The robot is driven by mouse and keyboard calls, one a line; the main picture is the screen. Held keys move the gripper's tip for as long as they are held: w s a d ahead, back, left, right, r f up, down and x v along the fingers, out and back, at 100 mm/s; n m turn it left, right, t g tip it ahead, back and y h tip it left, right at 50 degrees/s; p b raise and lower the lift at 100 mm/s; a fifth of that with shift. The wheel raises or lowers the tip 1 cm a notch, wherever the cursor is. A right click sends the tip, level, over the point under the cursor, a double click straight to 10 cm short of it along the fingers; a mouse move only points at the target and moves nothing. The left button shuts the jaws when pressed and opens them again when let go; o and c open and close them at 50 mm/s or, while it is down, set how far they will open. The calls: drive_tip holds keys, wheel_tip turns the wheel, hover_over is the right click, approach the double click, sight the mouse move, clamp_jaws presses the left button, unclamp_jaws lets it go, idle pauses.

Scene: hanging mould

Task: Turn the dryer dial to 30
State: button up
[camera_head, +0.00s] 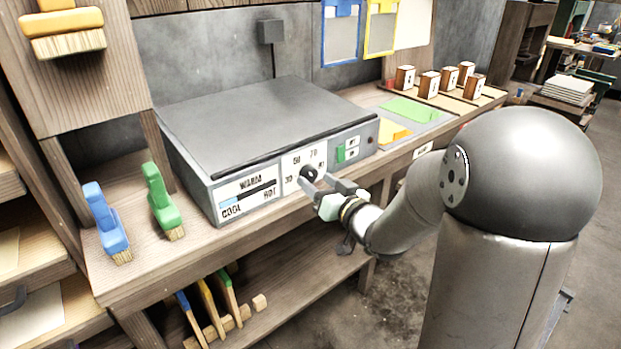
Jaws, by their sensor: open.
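The dryer (265,115) is a grey box with a flat dark lid on the wooden bench. Its front has a dial panel with the numbers 30, 50 and 70 readable. The black dial (309,173) sits in the middle of that panel, and its pointer setting is too small to tell. My gripper (322,184) is open in front of the dial, with its fingers close to it. Whether the fingers touch the dial cannot be told. Part of the panel's lower right is hidden by my gripper.
A warm/cool/hot strip (246,194) is left of the dial, and a green switch (347,149) is right of it. A blue brush (106,222) and a green brush (161,202) stand at the bench's left. Several wooden blocks (428,84) stand at the back right. A shelf lies below.

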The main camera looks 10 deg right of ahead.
drive_tip(key=shift+x, duration=0.85)
drive_tip(key=shift+c, duration=0.2)
drive_tip(key=c, duration=0.9)
drive_tip(key=shift+c, duration=0.2)
